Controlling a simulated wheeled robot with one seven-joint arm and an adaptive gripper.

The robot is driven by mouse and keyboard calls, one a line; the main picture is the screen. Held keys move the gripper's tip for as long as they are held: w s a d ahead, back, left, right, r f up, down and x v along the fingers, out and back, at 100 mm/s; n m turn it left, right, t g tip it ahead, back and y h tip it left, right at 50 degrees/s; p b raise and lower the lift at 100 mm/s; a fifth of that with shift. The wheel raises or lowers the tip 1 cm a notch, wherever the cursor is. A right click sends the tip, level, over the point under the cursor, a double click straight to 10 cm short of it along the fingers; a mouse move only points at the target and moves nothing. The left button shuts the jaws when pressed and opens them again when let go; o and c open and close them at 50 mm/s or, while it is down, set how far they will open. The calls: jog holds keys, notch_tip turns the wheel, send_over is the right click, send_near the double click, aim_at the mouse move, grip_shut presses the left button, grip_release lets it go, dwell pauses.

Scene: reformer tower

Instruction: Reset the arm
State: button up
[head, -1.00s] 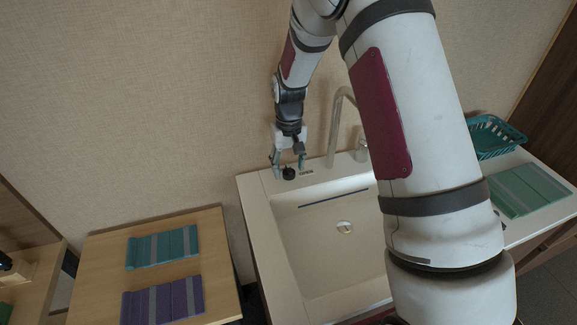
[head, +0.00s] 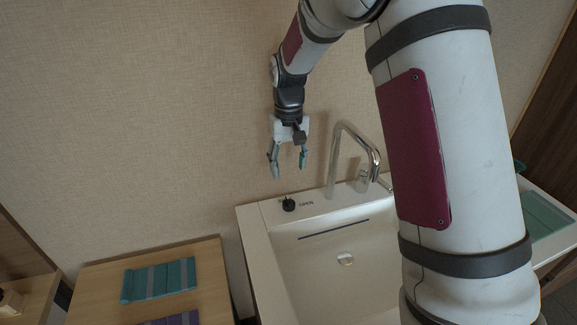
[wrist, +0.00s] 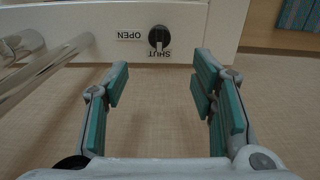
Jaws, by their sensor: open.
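My gripper (head: 288,160) hangs from my arm in front of the wall, above the back left corner of the sink unit. Its fingers are apart with nothing between them, as the wrist view (wrist: 160,98) also shows. Below it a black knob (head: 289,204) sits on the sink's back rim, apart from the fingers. In the wrist view the knob (wrist: 158,40) lies beyond the fingertips, between labels reading OPEN and SHUT; its pointer is towards SHUT.
A metal tap (head: 338,150) stands right of my gripper on the sink (head: 262,250). A wooden table (head: 95,290) at left holds a teal folded cloth (head: 158,281) and a purple one (head: 178,318). A green mat (head: 545,217) lies at right, partly behind my arm. The wall (head: 150,120) is bare.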

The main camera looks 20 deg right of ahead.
jog(key=s+r+t, duration=0.2)
jog(key=s+r, duration=1.2)
jog(key=s+r+t, duration=0.1)
jog(key=s+t, duration=0.1)
jog(key=s, duration=1.6)
jog(key=shift+s+d+r+t, duration=0.2)
jog(key=shift+s+r+t, duration=0.05)
jog(key=shift+t, duration=0.05)
